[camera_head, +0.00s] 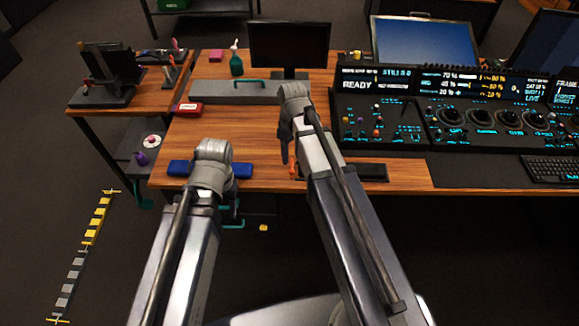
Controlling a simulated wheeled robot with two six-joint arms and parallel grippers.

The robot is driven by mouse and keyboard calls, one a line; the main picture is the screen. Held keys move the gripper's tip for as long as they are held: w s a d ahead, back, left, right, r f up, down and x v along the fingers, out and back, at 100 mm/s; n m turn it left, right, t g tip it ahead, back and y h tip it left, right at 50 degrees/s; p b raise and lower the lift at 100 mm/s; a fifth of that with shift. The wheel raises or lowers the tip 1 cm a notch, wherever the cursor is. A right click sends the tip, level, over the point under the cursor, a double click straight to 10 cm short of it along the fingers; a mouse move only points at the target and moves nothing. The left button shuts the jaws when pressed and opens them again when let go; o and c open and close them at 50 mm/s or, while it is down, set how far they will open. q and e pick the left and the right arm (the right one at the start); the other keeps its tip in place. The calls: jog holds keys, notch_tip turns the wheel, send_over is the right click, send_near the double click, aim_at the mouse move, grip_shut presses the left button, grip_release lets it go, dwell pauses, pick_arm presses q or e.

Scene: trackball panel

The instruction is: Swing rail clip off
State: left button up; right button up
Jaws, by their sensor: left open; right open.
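The control panel (380,125) stands on the wooden desk at right of centre, with small coloured knobs and lit labels. I cannot make out which part is the rail clip. My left gripper (213,168) is at the desk's front edge, in front of a blue bar (181,168); its fingertips are mostly hidden by its wrist. My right gripper (285,148) is over the desk, left of the panel, pointing down beside a small orange-red piece (293,171). Both grippers are open, and I see nothing held.
A dark flat strip (372,172) lies at the desk's front edge, partly behind my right arm. A keyboard (552,169) lies right. The desk's middle left is clear.

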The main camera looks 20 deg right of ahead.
aim_at(292, 171)
notch_tip(292, 171, down, 8)
jog(key=b, duration=0.7)
jog(key=shift+r, duration=0.25)
grip_shut()
dwell(0.9)
